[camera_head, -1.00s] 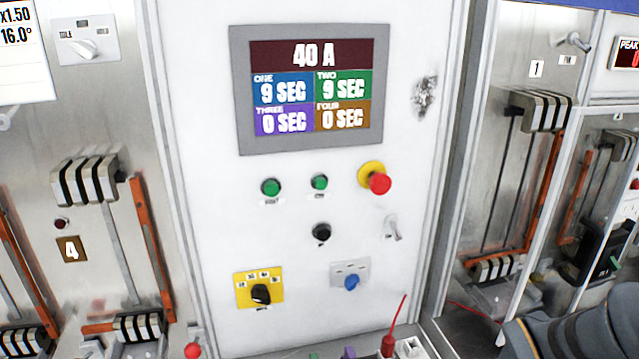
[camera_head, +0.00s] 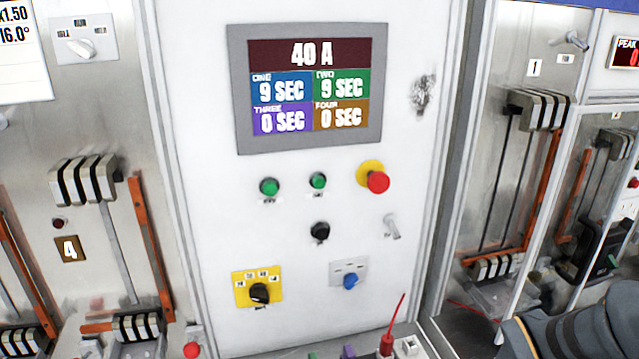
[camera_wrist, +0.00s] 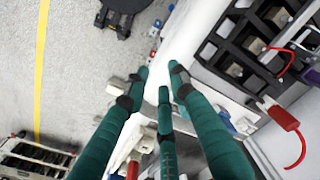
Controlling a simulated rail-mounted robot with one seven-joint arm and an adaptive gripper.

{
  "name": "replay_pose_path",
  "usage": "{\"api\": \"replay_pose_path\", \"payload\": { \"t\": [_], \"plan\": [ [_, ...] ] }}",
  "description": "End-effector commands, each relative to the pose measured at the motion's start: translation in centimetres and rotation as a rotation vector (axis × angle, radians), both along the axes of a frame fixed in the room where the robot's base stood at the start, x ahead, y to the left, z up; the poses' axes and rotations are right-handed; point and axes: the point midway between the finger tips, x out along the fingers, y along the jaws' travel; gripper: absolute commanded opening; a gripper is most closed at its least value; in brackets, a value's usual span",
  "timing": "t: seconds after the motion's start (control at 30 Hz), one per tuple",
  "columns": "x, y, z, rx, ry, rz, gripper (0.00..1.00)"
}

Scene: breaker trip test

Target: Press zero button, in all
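The white panel (camera_head: 215,200) carries two green buttons, a left one (camera_head: 269,187) and a right one (camera_head: 317,181). A black button (camera_head: 320,231) sits below them. Their small labels are too blurred to read, so I cannot tell which is the zero button.
A red mushroom button (camera_head: 378,182) on a yellow ring, a toggle switch (camera_head: 391,227), a yellow-plated black knob (camera_head: 260,293) and a blue knob (camera_head: 350,281) share the panel. A red lead (camera_head: 387,343) rises below. Breaker bays stand on both sides. Floor shows at left in the wrist view.

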Motion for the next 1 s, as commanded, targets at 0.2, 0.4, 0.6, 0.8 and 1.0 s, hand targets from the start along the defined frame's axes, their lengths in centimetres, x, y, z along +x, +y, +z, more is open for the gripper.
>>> {"api": "replay_pose_path", "payload": {
  "t": [0.2,0.4,0.6,0.8,1.0],
  "plan": [
    [0.00,0.00,0.00,0.000,0.000,0.000,0.10],
    [0.00,0.00,0.00,0.000,0.000,0.000,0.00],
    [0.00,0.00,0.00,0.000,0.000,0.000,0.00],
    [0.00,0.00,0.00,0.000,0.000,0.000,0.00],
    [0.00,0.00,0.00,0.000,0.000,0.000,0.00]
  ]
}}
